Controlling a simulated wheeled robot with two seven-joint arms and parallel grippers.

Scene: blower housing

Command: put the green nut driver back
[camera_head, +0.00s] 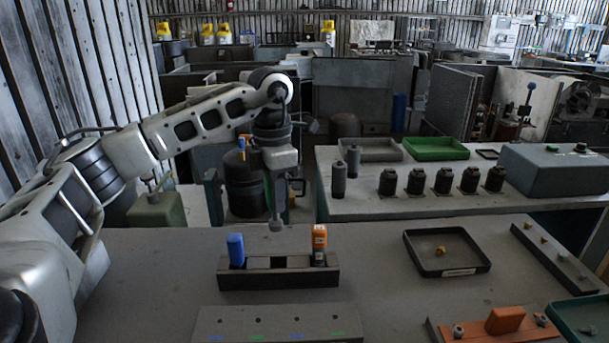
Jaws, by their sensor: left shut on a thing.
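My left gripper (278,190) hangs from the left arm above the rear of the near bench, fingers pointing down. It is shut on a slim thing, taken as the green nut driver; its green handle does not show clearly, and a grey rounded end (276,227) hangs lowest. Just in front and below is a dark tool rack (280,281). A blue-handled driver (236,250) stands in its left end and an orange-handled driver (319,244) in its right end. The rack's middle is empty. My right gripper is out of view.
A grey block (278,322) with blue and green marks lies in front of the rack. A black tray (446,269) holds a small yellow part. An orange piece (505,320) and a green tray (580,318) are at front right. Bench left of the rack is clear.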

